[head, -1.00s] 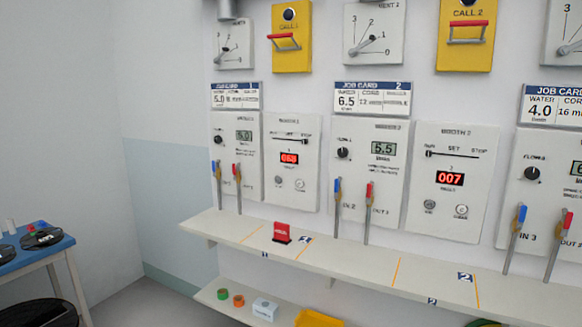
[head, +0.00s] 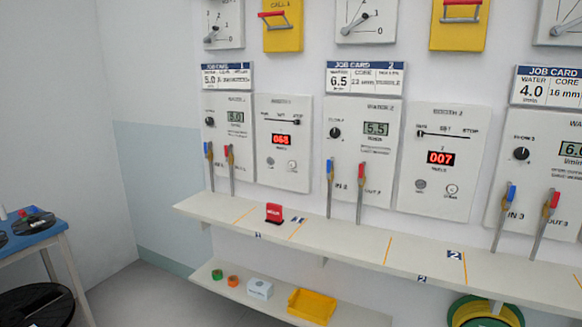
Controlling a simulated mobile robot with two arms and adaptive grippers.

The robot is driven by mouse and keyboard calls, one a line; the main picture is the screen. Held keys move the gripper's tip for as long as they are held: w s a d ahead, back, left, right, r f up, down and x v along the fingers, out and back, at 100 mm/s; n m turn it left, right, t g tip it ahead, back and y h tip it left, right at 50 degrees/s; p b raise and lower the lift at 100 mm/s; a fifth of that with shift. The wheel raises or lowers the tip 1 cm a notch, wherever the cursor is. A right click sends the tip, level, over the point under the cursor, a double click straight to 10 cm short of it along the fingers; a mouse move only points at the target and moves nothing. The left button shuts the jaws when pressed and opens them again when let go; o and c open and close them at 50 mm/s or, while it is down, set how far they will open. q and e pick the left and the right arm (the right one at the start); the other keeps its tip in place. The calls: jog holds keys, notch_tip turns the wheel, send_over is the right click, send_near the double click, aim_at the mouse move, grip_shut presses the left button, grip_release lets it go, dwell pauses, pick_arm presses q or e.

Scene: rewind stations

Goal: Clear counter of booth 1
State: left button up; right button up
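The counter (head: 340,239) is a long pale shelf below the wall panels, split by orange lines. Its booth 1 part is at the left, by the small blue label 1. A small red sign-like block (head: 274,213) with white lettering stands upright there, close to an orange line. The booth 1 panel (head: 284,142) above shows a red 068 display, a slider and two round buttons. Job card 1 (head: 228,76) hangs to its upper left. Neither of my grippers shows in the head view.
A lower shelf (head: 215,292) holds a green roll (head: 217,274), an orange roll (head: 233,281), a white box (head: 260,289) and a yellow bin (head: 311,306). A blue table (head: 30,238) with dark items stands at the left. Green-yellow reels (head: 485,312) sit under the counter at right.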

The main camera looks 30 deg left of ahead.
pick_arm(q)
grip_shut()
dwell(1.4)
